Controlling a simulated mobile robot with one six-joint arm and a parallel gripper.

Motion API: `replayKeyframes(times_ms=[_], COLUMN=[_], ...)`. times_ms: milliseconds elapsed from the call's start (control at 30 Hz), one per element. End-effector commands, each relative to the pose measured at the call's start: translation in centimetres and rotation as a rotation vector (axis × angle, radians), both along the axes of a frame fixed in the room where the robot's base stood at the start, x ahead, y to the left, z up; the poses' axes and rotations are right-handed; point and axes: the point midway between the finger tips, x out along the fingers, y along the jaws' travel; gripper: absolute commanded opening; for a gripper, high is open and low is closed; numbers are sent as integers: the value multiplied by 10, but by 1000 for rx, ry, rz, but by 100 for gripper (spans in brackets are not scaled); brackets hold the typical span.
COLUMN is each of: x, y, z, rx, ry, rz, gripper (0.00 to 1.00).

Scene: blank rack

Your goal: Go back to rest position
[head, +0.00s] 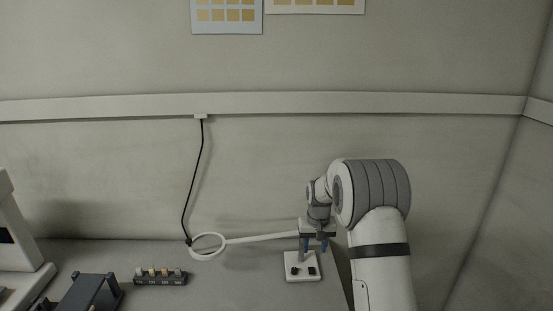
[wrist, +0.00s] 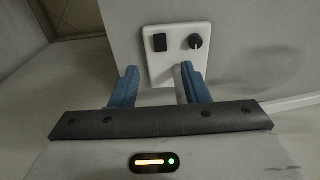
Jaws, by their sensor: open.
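My gripper (wrist: 160,86) is open and empty in the wrist view, its two blue fingers apart. Between and beyond the fingertips is a white panel (wrist: 178,66) with a black switch and a round dark knob (wrist: 195,42). In the head view my gripper (head: 317,244) points down over the right part of the bench, just above the white panel (head: 302,272). I cannot tell whether the fingertips touch the panel.
A white ring lamp (head: 207,247) reaches across the grey bench (head: 230,285), close behind my gripper. A small rack of vials (head: 160,277), a dark rack (head: 88,292) and a white machine (head: 18,250) stand at left. A black cable (head: 201,160) hangs from the wall rail.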

Motion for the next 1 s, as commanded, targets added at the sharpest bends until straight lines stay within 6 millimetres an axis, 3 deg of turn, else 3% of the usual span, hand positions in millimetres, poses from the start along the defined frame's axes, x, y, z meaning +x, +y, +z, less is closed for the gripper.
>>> replayKeyframes(times_ms=[33, 200, 500, 733, 1000], x=[-10, -58, -163, -251, -342], y=[0, 0, 0, 1, 1], z=[20, 80, 155, 183, 183], rx=[0, -1, -1, -2, -2], ry=[-13, -46, -104, -148, -193], rz=[0, 0, -1, -1, -1], gripper=[42, 42, 42, 42, 42])
